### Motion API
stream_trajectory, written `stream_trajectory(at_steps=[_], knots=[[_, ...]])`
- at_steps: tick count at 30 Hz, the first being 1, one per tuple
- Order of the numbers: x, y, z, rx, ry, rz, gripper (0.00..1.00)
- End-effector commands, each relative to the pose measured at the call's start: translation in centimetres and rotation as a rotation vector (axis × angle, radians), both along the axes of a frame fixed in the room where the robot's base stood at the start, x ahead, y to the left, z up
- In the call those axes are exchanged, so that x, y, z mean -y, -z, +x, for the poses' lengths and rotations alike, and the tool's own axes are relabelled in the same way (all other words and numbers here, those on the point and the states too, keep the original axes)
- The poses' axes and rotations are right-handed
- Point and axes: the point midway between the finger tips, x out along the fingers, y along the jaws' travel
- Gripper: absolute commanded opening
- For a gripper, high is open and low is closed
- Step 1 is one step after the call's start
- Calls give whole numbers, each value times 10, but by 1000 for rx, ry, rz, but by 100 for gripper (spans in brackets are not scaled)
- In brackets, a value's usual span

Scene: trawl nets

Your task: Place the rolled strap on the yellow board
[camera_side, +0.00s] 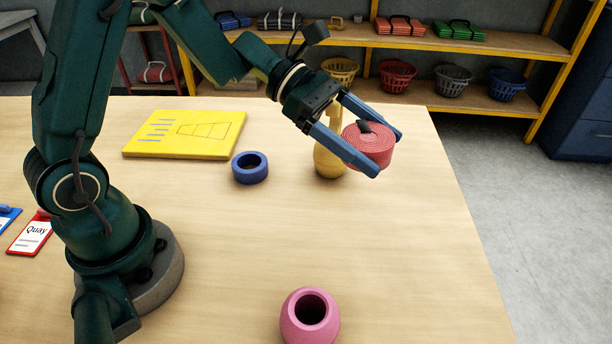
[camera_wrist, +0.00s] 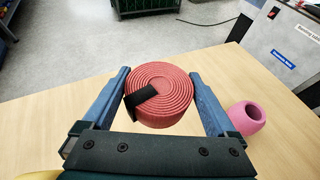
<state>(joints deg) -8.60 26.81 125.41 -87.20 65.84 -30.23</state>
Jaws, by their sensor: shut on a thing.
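The rolled strap (camera_side: 369,147) is a red coil with a black tab. My gripper (camera_side: 386,154) has its blue fingers on either side of it and holds it above the table's right part. In the wrist view the strap (camera_wrist: 161,95) sits between the two fingers (camera_wrist: 160,88), its spiral face showing. The yellow board (camera_side: 185,134) lies flat at the table's back left, with dark lines and a trapezoid drawn on it. Its top is clear of objects. The gripper is well to the right of the board.
A blue ring (camera_side: 250,168) lies just right of the board's front. A yellow vase (camera_side: 328,161) stands behind the gripper, partly hidden. A pink vase (camera_side: 310,316) is at the front; it also shows in the wrist view (camera_wrist: 246,117). A red "Quay" clipboard (camera_side: 31,234) lies left.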

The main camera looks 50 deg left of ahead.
Motion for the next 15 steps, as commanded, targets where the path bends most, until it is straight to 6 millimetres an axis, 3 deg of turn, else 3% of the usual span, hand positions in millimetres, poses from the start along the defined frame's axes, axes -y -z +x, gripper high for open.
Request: stream_trajectory(at_steps=[1,6,9,15], knots=[[-20,-8,1,5,-43,1,25],[-72,-26,-9,4,-149,1,25],[-96,-34,-18,2,-205,2,25],[-126,-43,-34,1,-282,0,25]])
